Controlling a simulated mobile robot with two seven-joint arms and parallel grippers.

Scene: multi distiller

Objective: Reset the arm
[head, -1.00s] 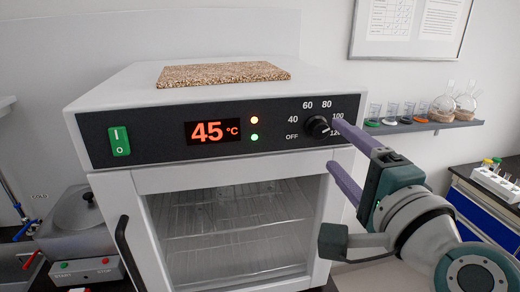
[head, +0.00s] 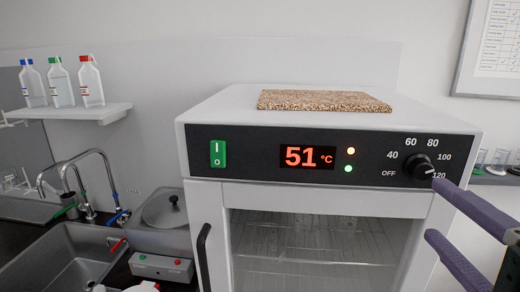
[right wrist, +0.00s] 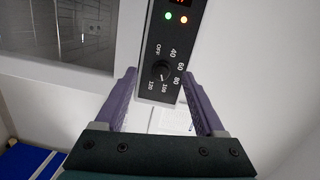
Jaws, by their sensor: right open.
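My right gripper (head: 434,210) is open and empty at the right front of a white oven (head: 330,196). Its upper fingertip is just below and right of the black dial knob (head: 422,166); contact cannot be told. In the right wrist view the knob (right wrist: 160,70) appears between the spread purple fingers (right wrist: 157,76), which do not grip it. The red display (head: 307,157) reads 51 °C. A yellow-orange light and a green light (head: 348,169) are lit beside it. The green power switch (head: 218,154) is at the panel's left. My left gripper is not in view.
A speckled brown board (head: 324,101) lies on the oven top. The oven door handle (head: 204,256) is at the left. A sink (head: 65,265), taps and a small START/STOP device (head: 162,266) stand left. A shelf (head: 65,114) holds bottles.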

